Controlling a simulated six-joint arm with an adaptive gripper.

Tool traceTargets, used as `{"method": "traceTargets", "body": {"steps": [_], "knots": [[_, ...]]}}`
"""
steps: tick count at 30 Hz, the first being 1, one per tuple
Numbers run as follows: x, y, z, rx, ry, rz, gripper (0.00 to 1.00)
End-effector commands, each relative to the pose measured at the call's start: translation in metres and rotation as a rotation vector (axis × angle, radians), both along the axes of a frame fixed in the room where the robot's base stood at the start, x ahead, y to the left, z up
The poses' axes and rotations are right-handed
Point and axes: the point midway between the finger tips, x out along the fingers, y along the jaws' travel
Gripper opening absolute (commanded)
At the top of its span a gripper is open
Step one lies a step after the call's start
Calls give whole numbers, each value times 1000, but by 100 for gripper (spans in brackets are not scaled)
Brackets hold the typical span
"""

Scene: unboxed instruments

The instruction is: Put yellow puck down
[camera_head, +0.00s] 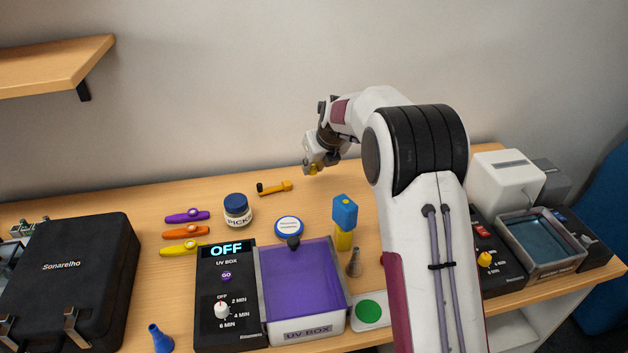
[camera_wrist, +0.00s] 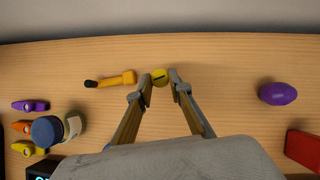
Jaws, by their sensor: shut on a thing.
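The yellow puck (camera_wrist: 159,77) is small and round and sits between my gripper's fingertips (camera_wrist: 160,80) in the wrist view. My gripper is shut on it, with a fingertip against each side. In the head view my gripper (camera_head: 313,168) is over the back of the table, and the yellow puck (camera_head: 312,169) shows as a small yellow patch at its tip. I cannot tell how far the puck is above the wood.
A yellow-orange tool (camera_wrist: 115,79) lies just left of my gripper. A purple egg-shaped thing (camera_wrist: 277,93) and a red block (camera_wrist: 303,148) are to the right. A blue-lidded jar (camera_head: 237,209), a round blue-and-white tin (camera_head: 288,227) and the UV box (camera_head: 301,283) stand nearer the front.

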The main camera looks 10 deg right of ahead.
Motion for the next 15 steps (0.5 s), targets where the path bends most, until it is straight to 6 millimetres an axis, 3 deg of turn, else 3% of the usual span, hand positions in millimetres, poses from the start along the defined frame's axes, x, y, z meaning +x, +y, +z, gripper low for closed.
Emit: {"method": "traceTargets", "body": {"steps": [5, 15], "knots": [[0, 0, -4, 1, 0, -1, 10], [0, 0, -41, 1, 1, 0, 10]]}}
